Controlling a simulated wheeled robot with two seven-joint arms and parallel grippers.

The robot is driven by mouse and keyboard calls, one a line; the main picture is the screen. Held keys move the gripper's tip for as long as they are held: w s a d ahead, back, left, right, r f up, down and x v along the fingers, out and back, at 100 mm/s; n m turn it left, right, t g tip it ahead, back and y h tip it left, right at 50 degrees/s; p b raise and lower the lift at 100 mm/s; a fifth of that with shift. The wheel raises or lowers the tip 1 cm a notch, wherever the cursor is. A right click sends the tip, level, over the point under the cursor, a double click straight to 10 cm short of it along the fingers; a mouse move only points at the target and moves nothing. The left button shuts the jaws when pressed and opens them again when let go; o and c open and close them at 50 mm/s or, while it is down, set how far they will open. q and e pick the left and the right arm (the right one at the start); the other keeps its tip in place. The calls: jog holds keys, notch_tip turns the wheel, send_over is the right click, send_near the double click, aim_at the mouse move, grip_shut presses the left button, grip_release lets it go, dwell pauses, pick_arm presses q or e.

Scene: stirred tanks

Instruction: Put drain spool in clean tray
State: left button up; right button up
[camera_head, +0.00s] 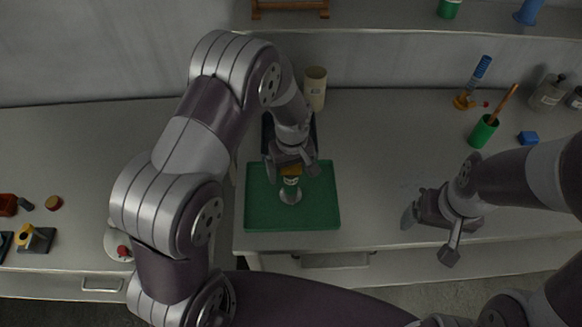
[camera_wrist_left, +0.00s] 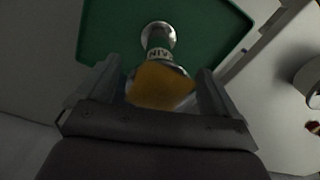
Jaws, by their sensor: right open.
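The drain spool (camera_head: 290,190) is a metallic piece with a round flange at one end, a pale lettered label and an orange-yellow end. It is over or on the green tray (camera_head: 325,215); I cannot tell whether it touches the floor. In the left wrist view the spool (camera_wrist_left: 160,70) shows part of its lettering, with the orange end nearest the camera, between the fingers. My left gripper (camera_head: 292,173) is above the tray, its fingers spread on either side of the orange end with gaps. My right gripper (camera_head: 430,236) is open and empty near the counter's front edge.
A dark blue tray (camera_head: 267,135) is partly hidden behind my left arm. A beige cup (camera_head: 315,88) stands behind it. At right are a green cup (camera_head: 483,131) with a stick, a blue block (camera_head: 528,138) and a blue-topped stand (camera_head: 475,83). The counter between tray and cup is clear.

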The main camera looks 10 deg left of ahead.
pick_arm(q)
jog(key=shift+r, duration=0.15)
jog(key=shift+w+r, duration=0.1)
jog(key=shift+r, duration=0.25)
notch_tip(320, 180, up, 11)
jog(key=b, duration=0.3)
jog(key=s+a+f+m+b, duration=0.1)
jog(key=s+a+f+m, duration=0.1)
jog(key=s, duration=0.5)
jog(key=s+a+f+m+t, duration=0.1)
jog(key=s+a+m, duration=0.3)
jog(key=s, duration=0.3)
jog(key=shift+f+m+b, duration=0.35)
jog(key=shift+f+m, duration=0.05)
jog(key=shift+m, duration=0.1)
